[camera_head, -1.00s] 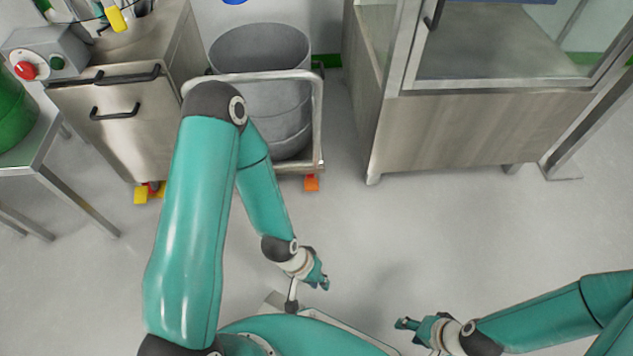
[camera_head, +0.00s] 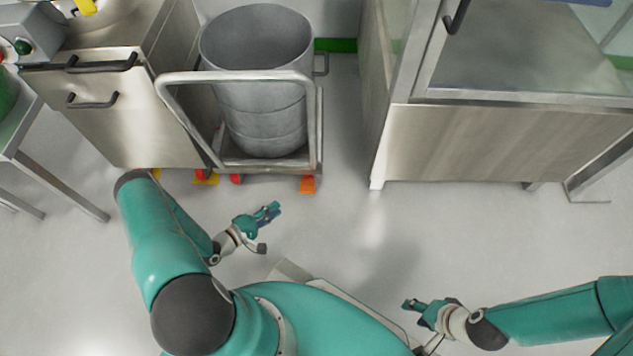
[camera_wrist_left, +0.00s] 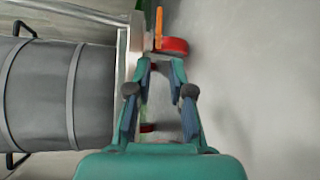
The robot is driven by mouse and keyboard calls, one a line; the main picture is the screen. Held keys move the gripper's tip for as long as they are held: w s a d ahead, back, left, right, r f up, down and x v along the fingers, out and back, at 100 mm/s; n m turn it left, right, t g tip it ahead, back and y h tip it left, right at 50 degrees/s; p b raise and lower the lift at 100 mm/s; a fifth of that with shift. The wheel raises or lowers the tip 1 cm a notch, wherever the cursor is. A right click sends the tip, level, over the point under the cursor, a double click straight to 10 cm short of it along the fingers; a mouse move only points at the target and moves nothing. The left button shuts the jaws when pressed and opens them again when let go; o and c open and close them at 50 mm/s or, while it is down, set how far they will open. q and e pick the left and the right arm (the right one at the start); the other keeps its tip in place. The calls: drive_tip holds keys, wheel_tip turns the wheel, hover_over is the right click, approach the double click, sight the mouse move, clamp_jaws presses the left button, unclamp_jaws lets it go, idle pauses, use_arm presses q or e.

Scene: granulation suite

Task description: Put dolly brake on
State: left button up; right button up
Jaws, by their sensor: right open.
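The dolly (camera_head: 267,168) is a metal frame with a push handle, carrying a grey drum (camera_head: 262,110). At its front right corner is an orange brake pedal (camera_head: 307,184). In the left wrist view the orange pedal (camera_wrist_left: 158,28) sits beside a red caster wheel (camera_wrist_left: 173,47), just beyond my fingertips. My left gripper (camera_head: 270,210) is open and empty, in front of the dolly and below the pedal in the head view. Its spread fingers (camera_wrist_left: 163,68) show in the wrist view. My right gripper (camera_head: 410,306) is open and empty, away from the dolly.
A steel cabinet (camera_head: 130,120) stands close left of the dolly, with a table (camera_head: 25,150) further left. A large glazed cabinet (camera_head: 490,145) stands to the right, across a gap. The floor (camera_head: 350,230) in front is clear.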

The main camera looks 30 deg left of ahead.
use_arm(q)
drive_tip(key=b+x, duration=0.2)
drive_tip(key=x, duration=0.5)
drive_tip(key=b+x, duration=0.2)
drive_tip(key=x, duration=0.6)
drive_tip(key=shift+d+b, duration=0.25)
drive_tip(key=shift+b, duration=0.05)
drive_tip(key=shift+w+d, duration=0.1)
drive_tip(key=shift+w, duration=0.6)
clamp_jaws()
